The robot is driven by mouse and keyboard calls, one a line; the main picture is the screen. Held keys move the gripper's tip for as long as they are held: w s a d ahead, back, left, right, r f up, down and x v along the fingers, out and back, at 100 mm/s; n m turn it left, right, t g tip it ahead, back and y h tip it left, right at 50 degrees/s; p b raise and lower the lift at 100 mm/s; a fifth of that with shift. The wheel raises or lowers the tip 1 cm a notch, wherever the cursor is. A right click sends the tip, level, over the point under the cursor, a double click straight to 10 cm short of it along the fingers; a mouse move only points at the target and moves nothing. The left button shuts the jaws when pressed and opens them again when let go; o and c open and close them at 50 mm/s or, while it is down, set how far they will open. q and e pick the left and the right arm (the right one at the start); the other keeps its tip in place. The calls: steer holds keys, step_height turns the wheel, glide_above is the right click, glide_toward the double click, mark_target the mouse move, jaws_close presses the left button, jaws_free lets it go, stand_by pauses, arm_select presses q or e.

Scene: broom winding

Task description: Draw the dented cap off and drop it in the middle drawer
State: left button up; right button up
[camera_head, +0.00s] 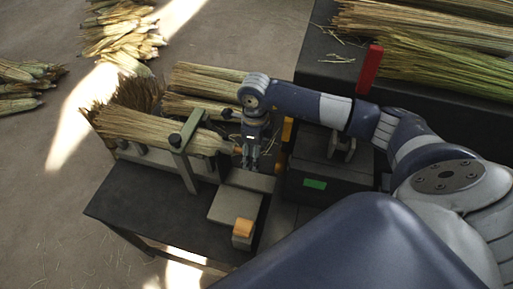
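A straw broom bundle (150,126) lies in a grey clamp frame (188,150) on the dark bench, its bound end pointing right. My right gripper (250,166) points down just beyond that bound end, above the grey blocks. Its fingers are small here, and I cannot tell whether they are apart or closed on something. I cannot make out the dented cap; it may be hidden at the fingertips. A dark box with a green label (315,184) stands right of the bench, but I cannot pick out a middle drawer. My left gripper is not in view.
More straw bundles (212,78) lie behind the clamp. A grey block with an orange top (243,227) sits at the bench front. A red upright piece (370,69) stands by the dark table with long straw (430,62). The bench's front left is bare.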

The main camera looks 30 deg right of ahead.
steer(key=shift+s+a+r+p, duration=0.25)
steer(key=shift+r+p, duration=0.2)
steer(key=shift+r, duration=0.2)
steer(key=shift+s+a+r+p, duration=0.25)
steer(key=shift+r+p, duration=0.15)
steer(key=shift+r, duration=0.3)
steer(key=shift+s+a+r+p, duration=0.15)
steer(key=shift+a+r+p, duration=0.1)
steer(key=shift+r+p, duration=0.3)
steer(key=shift+r, duration=0.1)
steer(key=shift+a, duration=0.1)
